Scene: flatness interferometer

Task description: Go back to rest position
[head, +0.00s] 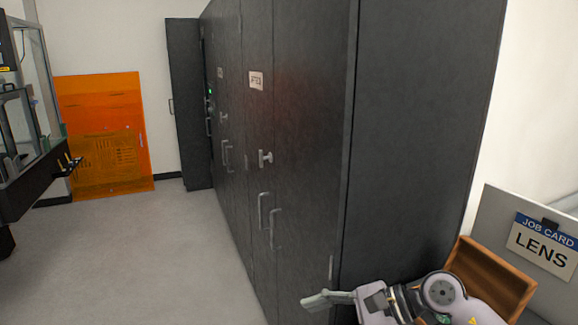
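My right gripper (318,300) shows at the bottom of the head view, right of centre. Its arm comes in from the lower right, and its fingers point left in front of the dark cabinets' base. The fingers are seen from the side and overlap, so I cannot tell whether they are open or shut. I see nothing held in them. My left gripper is not in view.
A row of tall dark cabinets (420,130) fills the middle; a far cabinet door (185,105) stands open. A wooden box (493,278) and a LENS job card (541,246) are lower right. An orange panel (102,135) leans on the back wall. The grey floor (150,260) at left is clear.

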